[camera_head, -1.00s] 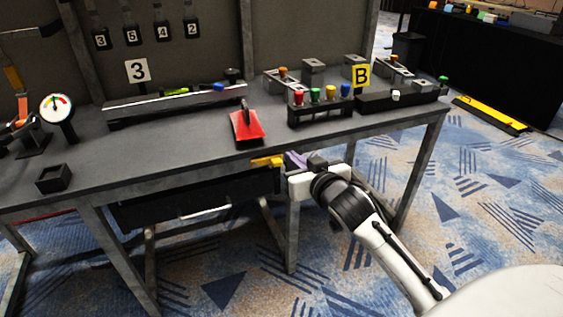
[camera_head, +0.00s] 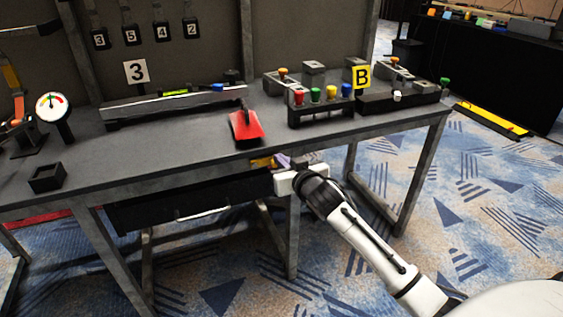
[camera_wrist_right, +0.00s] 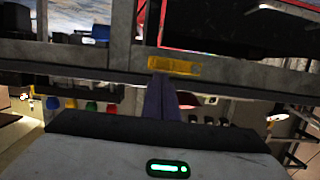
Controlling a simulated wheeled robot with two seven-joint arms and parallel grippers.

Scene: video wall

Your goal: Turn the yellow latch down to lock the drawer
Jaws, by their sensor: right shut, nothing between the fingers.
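The yellow latch (camera_head: 262,162) lies roughly level on the front of the grey workbench (camera_head: 150,165), just under the top's edge. It also shows lengthwise across the wrist view (camera_wrist_right: 176,66). The dark drawer (camera_head: 170,208) with a pale handle strip hangs under the bench, left of the latch, and looks closed. My right gripper (camera_head: 283,161) is shut and empty, its purple fingers right beside the latch's right end. In the wrist view the fingers (camera_wrist_right: 160,98) reach up to the latch; I cannot tell whether they touch it. My left gripper is out of view.
A red object (camera_head: 245,128) sits on the bench above the latch. A block of coloured buttons (camera_head: 320,110) and a "B" sign (camera_head: 361,77) stand to the right. A bench leg (camera_head: 293,235) runs down below my gripper. The patterned floor at right is open.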

